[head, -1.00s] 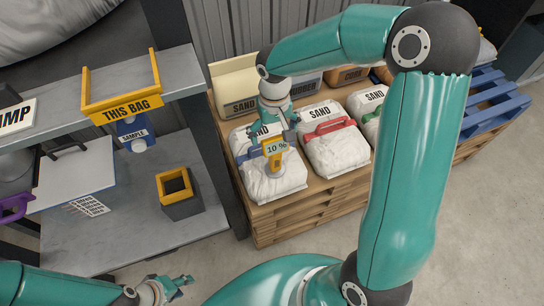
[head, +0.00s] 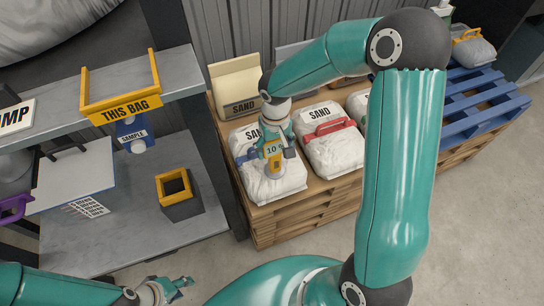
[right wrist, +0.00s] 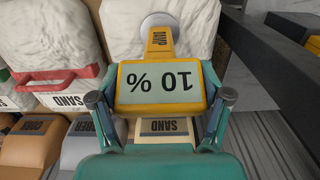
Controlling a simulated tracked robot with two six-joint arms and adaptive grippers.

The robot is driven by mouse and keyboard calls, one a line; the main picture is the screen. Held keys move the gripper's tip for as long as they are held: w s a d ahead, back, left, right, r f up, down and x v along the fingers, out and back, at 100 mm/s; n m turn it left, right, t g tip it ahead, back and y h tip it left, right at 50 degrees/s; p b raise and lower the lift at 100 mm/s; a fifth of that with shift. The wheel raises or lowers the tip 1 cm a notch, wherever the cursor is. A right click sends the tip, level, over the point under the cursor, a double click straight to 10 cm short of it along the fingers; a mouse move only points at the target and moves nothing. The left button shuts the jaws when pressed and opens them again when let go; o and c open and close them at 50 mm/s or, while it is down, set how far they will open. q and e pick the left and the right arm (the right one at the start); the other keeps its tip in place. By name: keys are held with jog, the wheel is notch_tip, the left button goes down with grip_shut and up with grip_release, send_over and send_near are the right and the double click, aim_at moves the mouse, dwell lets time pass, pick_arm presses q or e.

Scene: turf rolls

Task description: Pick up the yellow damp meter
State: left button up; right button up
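The yellow damp meter (head: 276,164) stands on the front-left white sand bag (head: 262,187) in the head view. In the right wrist view the meter (right wrist: 159,64) is large and close. Its screen reads "10 %" upside down, and its round pale foot rests against the bag. My right gripper (head: 273,153) is open, with one finger on each side of the meter's screen. My left gripper (head: 173,286) is open and empty at the lower left.
More sand bags (head: 332,140) sit beside it on the wooden pallet (head: 308,208). A grey shelf unit (head: 150,235) stands left, with a yellow "THIS BAG" holder (head: 122,106) and a yellow-topped grey box (head: 180,200). A blue pallet (head: 485,105) is at right.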

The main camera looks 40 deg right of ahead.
jog(key=c, duration=0.8)
jog(key=shift+r, duration=0.1)
jog(key=shift+c, duration=0.2)
